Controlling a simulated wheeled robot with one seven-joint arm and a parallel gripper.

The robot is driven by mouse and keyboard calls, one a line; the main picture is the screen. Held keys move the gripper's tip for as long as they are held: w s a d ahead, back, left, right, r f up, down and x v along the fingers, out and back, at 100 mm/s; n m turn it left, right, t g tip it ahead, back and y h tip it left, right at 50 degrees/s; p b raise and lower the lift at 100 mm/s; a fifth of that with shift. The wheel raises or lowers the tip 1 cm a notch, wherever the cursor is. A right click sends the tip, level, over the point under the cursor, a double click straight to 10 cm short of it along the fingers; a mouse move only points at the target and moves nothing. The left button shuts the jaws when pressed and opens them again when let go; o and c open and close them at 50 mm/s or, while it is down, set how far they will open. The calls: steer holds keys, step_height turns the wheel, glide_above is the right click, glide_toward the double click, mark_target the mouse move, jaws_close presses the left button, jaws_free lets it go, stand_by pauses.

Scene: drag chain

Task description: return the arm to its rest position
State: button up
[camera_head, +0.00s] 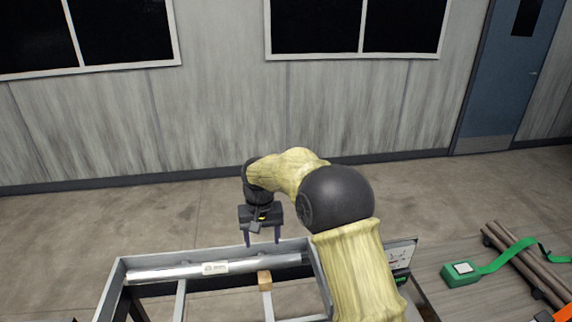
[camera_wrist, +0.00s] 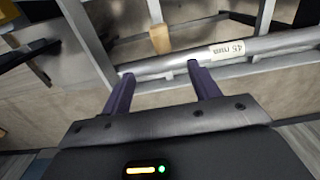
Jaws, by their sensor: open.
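My gripper (camera_head: 262,236) hangs from my bent arm just behind the far rail of a grey metal frame (camera_head: 117,275), fingers pointing down. In the wrist view the two purple fingers of my gripper (camera_wrist: 159,82) are spread apart with nothing between them. A silver pipe (camera_head: 165,273) with a white label lies along the frame's far side. In the wrist view the pipe (camera_wrist: 185,62) runs across just beyond the fingertips, and its label reads 45 mm. A small wooden block (camera_head: 264,280) sits at a crossbar, near the pipe.
To the right, a green strap device (camera_head: 461,272) and brown pipes (camera_head: 525,262) lie on a grey surface. An orange item (camera_head: 562,313) is at the lower right corner. Open floor (camera_head: 120,215) lies between the frame and the wall. A blue door (camera_head: 510,75) stands at the back right.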

steer(key=s+d+r+m+t, duration=0.1)
steer(key=s+d, duration=0.3)
steer(key=d, duration=0.4)
steer(key=s+d+r, duration=0.1)
steer(key=s+d, duration=0.2)
steer(key=d, duration=0.5)
steer(key=s+d+m+t, duration=0.1)
steer(key=s+d, duration=1)
steer(key=s, duration=0.4)
steer(key=shift+f+m+t, duration=0.3)
steer(key=shift+f+m, duration=0.1)
